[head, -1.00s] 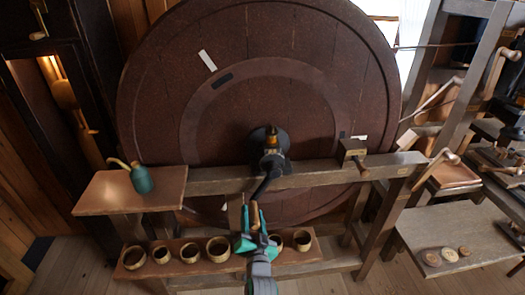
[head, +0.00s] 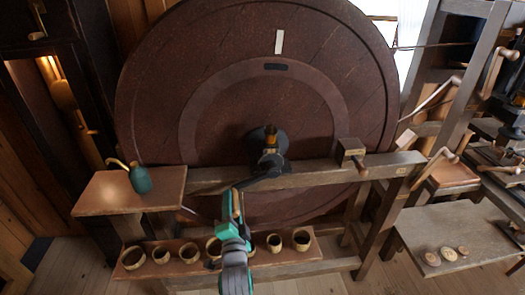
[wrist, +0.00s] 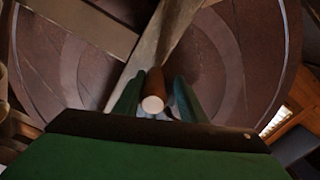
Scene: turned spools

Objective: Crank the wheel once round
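The large dark red-brown wheel (head: 215,75) stands upright behind a wooden frame. A white mark (head: 279,42) is near its top, with a dark mark just below. From the hub (head: 268,150), a dark crank arm (head: 262,184) runs down and left to a wooden crank handle (head: 236,203). My gripper (head: 235,217) is at this handle, below and left of the hub. In the wrist view, the handle's round pale end (wrist: 153,104) lies between my two green fingers, nearer the left one. A narrow gap seems to show at the right finger.
Several cups (head: 133,258) stand on a low plank beneath the wheel, close behind my gripper. A wooden block with a peg (head: 350,152) sits on the frame rail at right. A bench (head: 440,215) holds small discs.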

